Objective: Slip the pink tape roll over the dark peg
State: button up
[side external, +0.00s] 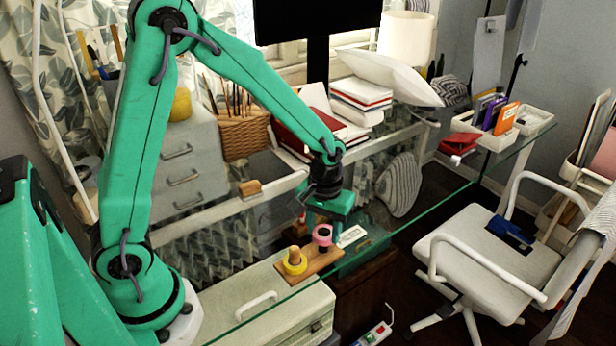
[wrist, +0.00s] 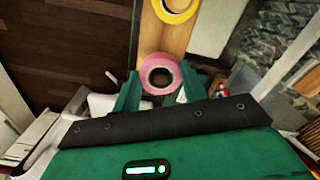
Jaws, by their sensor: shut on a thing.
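The pink tape roll (side external: 322,235) is between the fingers of my gripper (side external: 324,220), at the right end of a wooden board (side external: 312,264). In the wrist view the pink roll (wrist: 146,76) sits between my two green fingers, over the board (wrist: 150,38). Something dark shows in the roll's opening. I cannot tell whether it is the dark peg inside the ring or a shadowed hole, nor whether the roll touches the board. A yellow roll (side external: 295,267) lies around a light wooden peg (side external: 294,254) at the board's other end.
The board lies on a glass desk (side external: 380,222), near its front edge. A small pale card (side external: 351,236) lies just right of the board. Books (side external: 361,95) and a wicker basket (side external: 240,135) stand farther back. A white chair (side external: 490,245) stands to the right.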

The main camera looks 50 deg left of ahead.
jog(key=o, duration=1)
jog(key=shift+o, duration=0.2)
jog(key=shift+r, duration=3.9)
